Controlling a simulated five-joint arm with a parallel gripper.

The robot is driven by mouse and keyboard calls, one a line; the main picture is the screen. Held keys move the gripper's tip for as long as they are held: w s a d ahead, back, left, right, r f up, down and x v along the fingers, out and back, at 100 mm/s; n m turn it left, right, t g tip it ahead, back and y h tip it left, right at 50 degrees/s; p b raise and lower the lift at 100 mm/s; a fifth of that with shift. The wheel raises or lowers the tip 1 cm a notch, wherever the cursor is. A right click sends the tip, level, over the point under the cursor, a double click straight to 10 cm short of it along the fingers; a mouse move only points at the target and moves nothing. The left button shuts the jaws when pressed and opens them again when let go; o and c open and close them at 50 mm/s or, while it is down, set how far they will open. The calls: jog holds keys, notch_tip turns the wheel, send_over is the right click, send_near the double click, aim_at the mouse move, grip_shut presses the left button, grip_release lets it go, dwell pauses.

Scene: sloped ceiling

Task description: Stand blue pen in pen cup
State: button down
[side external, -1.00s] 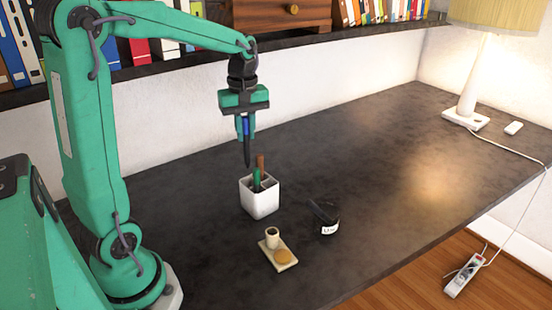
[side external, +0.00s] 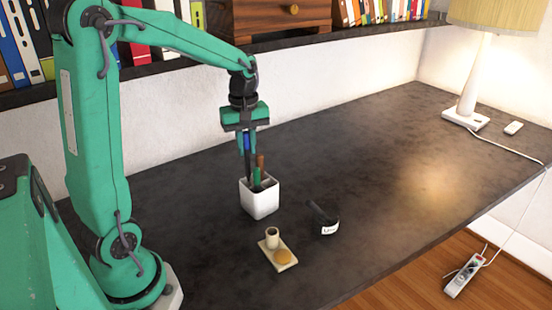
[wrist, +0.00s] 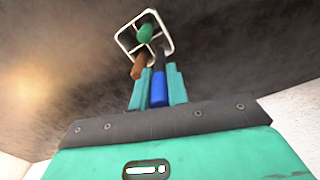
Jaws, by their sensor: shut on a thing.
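The white square pen cup (side external: 260,200) stands upright on the dark desk; the wrist view shows its divided opening (wrist: 126,40). A green pen (side external: 257,176) and a brown pen (side external: 261,161) stand in it; they also show in the wrist view, green (wrist: 144,33) and brown (wrist: 138,68). My gripper (side external: 247,150) is shut on the blue pen (side external: 247,141), held near upright over the cup's back left part. The blue pen also shows between my fingers in the wrist view (wrist: 158,88). Its dark lower end reaches the cup's rim; whether it is inside, I cannot tell.
In front of the cup lies a small tan tray (side external: 278,257) with a little cup and a round piece. A lamp (side external: 470,90) stands far right. The desk's middle right is clear.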

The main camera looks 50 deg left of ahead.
aim_at(247, 164)
jog(key=shift+f, duration=3)
jog(key=c, duration=1.3)
grip_release()
notch_tip(247, 164, up, 7)
jog(key=shift+r, duration=0.35)
